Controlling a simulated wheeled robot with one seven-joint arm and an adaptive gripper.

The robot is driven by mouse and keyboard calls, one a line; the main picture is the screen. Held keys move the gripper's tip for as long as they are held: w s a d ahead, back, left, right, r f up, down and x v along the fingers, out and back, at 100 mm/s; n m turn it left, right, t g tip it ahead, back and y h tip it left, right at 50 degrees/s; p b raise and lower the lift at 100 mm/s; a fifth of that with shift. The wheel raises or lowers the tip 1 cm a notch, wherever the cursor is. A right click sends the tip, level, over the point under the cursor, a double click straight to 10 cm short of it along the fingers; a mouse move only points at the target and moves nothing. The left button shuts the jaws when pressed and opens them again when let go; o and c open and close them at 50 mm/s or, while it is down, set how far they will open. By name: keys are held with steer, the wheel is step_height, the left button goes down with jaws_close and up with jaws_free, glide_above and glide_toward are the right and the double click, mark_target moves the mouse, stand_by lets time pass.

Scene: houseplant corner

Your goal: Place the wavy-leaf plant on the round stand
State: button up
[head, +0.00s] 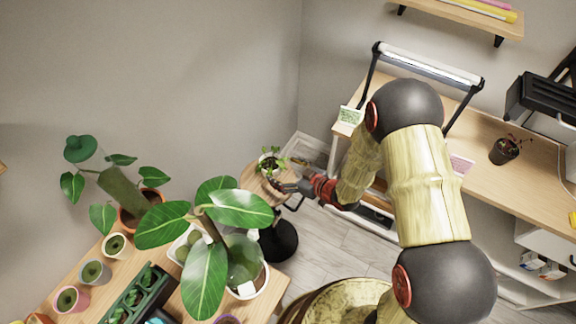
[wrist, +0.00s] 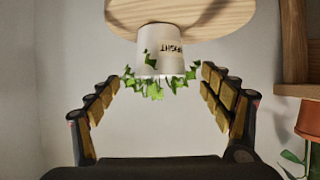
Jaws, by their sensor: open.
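A small leafy plant (head: 270,162) in a white pot stands upright on the round wooden stand (head: 256,186) near the wall corner. In the wrist view, which appears upside down, the white pot (wrist: 165,45) carries a label and its base meets the round stand top (wrist: 215,15). Its green leaves (wrist: 152,88) look small and pointed; I cannot tell whether they are wavy. My gripper (head: 283,182) is open beside the plant. In the wrist view its fingers (wrist: 159,76) lie either side of the leaves, with gaps, apart from the pot.
A large broad-leaf plant (head: 236,208) stands at the near side, its leaves close to the stand. Small pots (head: 116,245) and a seedling tray (head: 140,295) crowd the left table. A desk with a dark pot (head: 504,151) is at right. Grey floor (head: 318,247) shows between.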

steer(key=w+d+r+m+t+h, duration=0.15)
steer(key=d+r+h, duration=0.25)
steer(key=d+r, duration=0.4)
steer(key=w+d+r+m+h, duration=0.25)
steer(key=d+r, duration=0.35)
steer(key=r, duration=0.4)
steer(key=s+d+r+m+g+h, duration=0.2)
steer(key=s+d+r+m+h, duration=0.15)
steer(key=s+d+r, duration=0.5)
steer(key=s+a+r+m+g, duration=0.1)
steer(key=s+r, duration=0.3)
steer(key=s, duration=0.6)
steer(key=s+a+r+m+g, duration=0.1)
steer(key=s+r, duration=0.3)
steer(key=s, duration=0.7)
steer(key=shift+s+a+r, duration=0.15)
steer(key=shift+s+r, duration=0.1)
steer(key=shift+g, duration=0.25)
